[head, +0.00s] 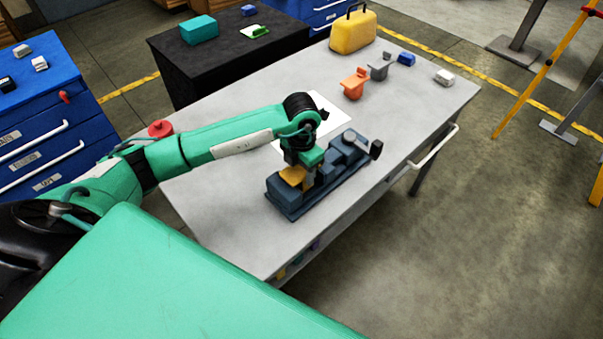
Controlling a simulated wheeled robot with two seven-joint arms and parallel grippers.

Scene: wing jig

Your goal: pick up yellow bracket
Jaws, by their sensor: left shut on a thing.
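The yellow bracket (292,175) is at the near left end of a dark blue-grey jig (292,205) on the light grey table (220,220). My left gripper (308,178) points down over the jig and is shut on the bracket. The gripper and wrist hide part of the bracket. I cannot tell whether the bracket touches the jig. My right gripper is not in view.
An orange bracket (354,84), a grey bracket (380,68), a blue part (406,59), a whitish part (444,77) and a yellow case (353,31) stand at the far end. A white sheet (325,113) lies behind the jig. The table's right side is clear.

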